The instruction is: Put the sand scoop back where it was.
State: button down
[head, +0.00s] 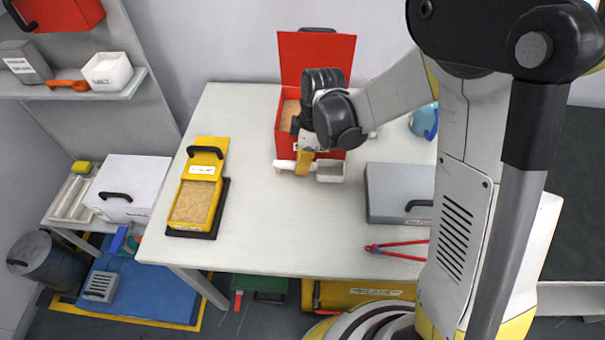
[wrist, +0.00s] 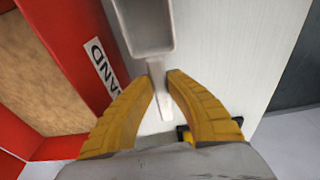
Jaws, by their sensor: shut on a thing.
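My gripper (head: 304,168) is shut on the handle of the pale sand scoop (head: 331,172), just in front of the red bin. In the wrist view, the yellow fingers (wrist: 160,92) close on both sides of the scoop's handle. The scoop's hollow bowl (wrist: 148,30) points away from the fingers and looks empty. The red bin (head: 284,137) stands open at the back of the table with its lid raised and sand inside. Its "SAND" label shows beside the scoop in the wrist view. Whether the scoop touches the table I cannot tell.
A yellow box (head: 196,203) of sand-coloured grains stands open on a black tray at the table's left. A closed grey box (head: 398,193) and red pliers-like tool (head: 397,249) are at the right. The white table's (head: 265,235) middle and front are clear.

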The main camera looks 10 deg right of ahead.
jog(key=shift+f+b, duration=0.85)
jog(key=shift+f, duration=1)
jog(key=shift+f, duration=0.15)
jog(key=c, duration=1.4)
grip_release()
jog(key=shift+c, duration=0.2)
